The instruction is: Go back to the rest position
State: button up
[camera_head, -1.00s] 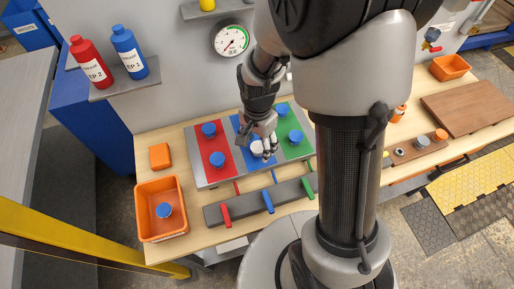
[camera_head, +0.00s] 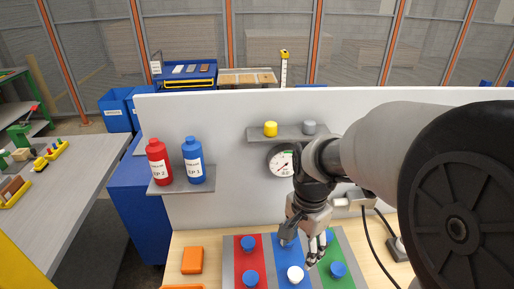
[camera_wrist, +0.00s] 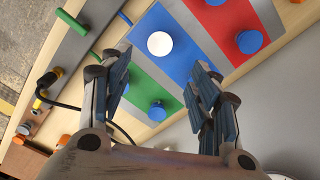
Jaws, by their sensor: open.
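My gripper (camera_head: 306,250) is open and empty above the board with red, blue and green strips (camera_head: 231,262). In the wrist view its two fingers (camera_wrist: 161,66) stand apart, with the board beyond them. A white knob (camera_head: 295,274) sits on the blue strip; it shows clear of the fingers in the wrist view (camera_wrist: 159,43). Blue knobs sit on the red strip (camera_head: 251,278) and on the green strip (camera_head: 338,269). In the wrist view, a finger partly hides one green-strip knob. My arm covers the right of the head view.
A grey shelf (camera_head: 168,187) holds a red bottle (camera_head: 159,163) and a blue bottle (camera_head: 193,160). A higher shelf (camera_head: 262,134) holds yellow and grey pieces. A gauge (camera_head: 281,162) is on the wall panel behind my gripper. An orange block (camera_head: 192,260) lies left of the board.

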jog(key=s+r+n+t, duration=0.4)
jog(key=s+r+n, duration=0.6)
jog(key=s, duration=0.5)
jog(key=shift+n+t, duration=0.3)
jog(key=shift+n, duration=0.5)
jog(key=shift+r, duration=0.1)
